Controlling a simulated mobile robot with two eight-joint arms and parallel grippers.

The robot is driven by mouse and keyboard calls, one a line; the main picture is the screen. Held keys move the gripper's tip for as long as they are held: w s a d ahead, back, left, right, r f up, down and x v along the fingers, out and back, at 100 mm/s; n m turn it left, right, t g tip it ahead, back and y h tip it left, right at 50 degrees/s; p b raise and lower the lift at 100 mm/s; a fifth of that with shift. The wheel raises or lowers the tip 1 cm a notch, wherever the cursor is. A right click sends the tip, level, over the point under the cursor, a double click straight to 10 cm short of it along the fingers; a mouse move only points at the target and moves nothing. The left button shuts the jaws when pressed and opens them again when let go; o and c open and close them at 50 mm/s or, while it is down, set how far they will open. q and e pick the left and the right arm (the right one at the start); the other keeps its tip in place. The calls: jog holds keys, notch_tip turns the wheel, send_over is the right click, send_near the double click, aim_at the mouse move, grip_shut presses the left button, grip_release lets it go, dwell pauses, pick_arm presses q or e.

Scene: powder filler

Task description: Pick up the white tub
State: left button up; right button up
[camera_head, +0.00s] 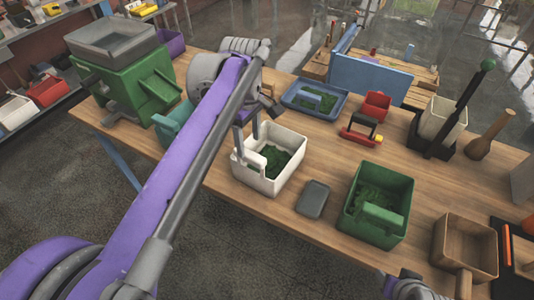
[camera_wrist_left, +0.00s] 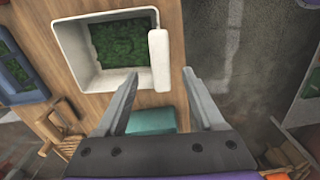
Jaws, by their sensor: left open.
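The white tub (camera_head: 287,178) stands upright on the wooden table, with dark green material inside and a white bar-like handle along one side. It also shows at the top of the left wrist view (camera_wrist_left: 119,81). My left gripper (camera_head: 247,133) is open and empty, at the tub's left corner. In the left wrist view the handle (camera_wrist_left: 158,60) lies in line with the gap between the two fingertips (camera_wrist_left: 160,75); I cannot tell how high they are above it. A grey part of my right arm shows at the bottom edge of the head view; its fingers cannot be made out.
A green bin (camera_head: 378,200) and a small grey slab (camera_head: 313,198) are right of the tub. A blue tray (camera_head: 314,99) lies behind it, with a red-handled tool (camera_head: 360,137) nearby. A green machine (camera_head: 125,85) stands at the left. A wooden box (camera_head: 465,245) is front right.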

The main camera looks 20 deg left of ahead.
aim_at(250, 162)
pick_arm(q)
notch_tip(250, 162, down, 3)
jog(key=shift+s+d+r, duration=0.1)
jog(key=shift+s, duration=0.05)
jog(key=shift+f, duration=3.05)
grip_shut()
jog(key=shift+r, duration=0.1)
